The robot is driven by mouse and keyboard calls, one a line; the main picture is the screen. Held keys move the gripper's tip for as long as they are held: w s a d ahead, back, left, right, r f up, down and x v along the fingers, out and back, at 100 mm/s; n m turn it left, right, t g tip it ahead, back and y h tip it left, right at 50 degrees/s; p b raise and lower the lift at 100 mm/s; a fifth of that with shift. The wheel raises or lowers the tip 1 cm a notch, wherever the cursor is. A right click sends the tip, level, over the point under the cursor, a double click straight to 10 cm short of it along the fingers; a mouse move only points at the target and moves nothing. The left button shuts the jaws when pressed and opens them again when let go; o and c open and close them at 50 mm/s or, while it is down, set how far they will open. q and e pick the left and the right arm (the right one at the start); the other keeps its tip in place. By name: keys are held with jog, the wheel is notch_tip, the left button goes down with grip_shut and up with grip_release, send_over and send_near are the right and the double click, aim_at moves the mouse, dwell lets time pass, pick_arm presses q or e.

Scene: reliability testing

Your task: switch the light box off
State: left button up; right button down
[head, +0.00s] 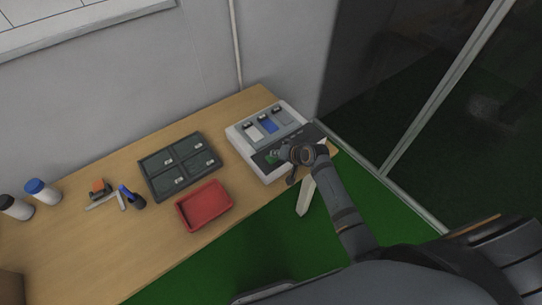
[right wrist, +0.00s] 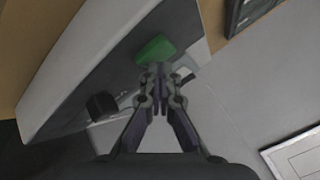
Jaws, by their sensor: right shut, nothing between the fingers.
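The light box (head: 239,142) is a pale sloped case with a dark front panel, at the right end of the table in the head view. A green switch (right wrist: 155,50) sits on its dark panel in the right wrist view; it shows partly in the head view (head: 271,156). My right gripper (right wrist: 160,72) is shut and empty, its tips right at the near edge of the green switch. I cannot tell whether they touch it. In the head view my right gripper (head: 284,155) covers part of the panel. My left gripper is not in view.
A black knob (right wrist: 101,106) is on the same panel. Left of the box are a dark compartment tray (head: 147,162) and a red tray (head: 226,191). Small tools and two bottles (head: 42,190) stand farther left. A wall is behind; a glass partition is at right.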

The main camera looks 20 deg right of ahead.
aim_at(276, 159)
jog(key=shift+f, duration=0.2)
dwell(0.4)
jog(key=shift+s+f, duration=0.15)
jog(key=shift+f, duration=0.15)
jog(key=shift+r+p, duration=0.15)
jog(key=shift+p, duration=0.2)
notch_tip(276, 159, up, 6)
jog(key=p, duration=0.6)
jog(key=shift+r, duration=0.25)
jog(key=shift+f, duration=0.15)
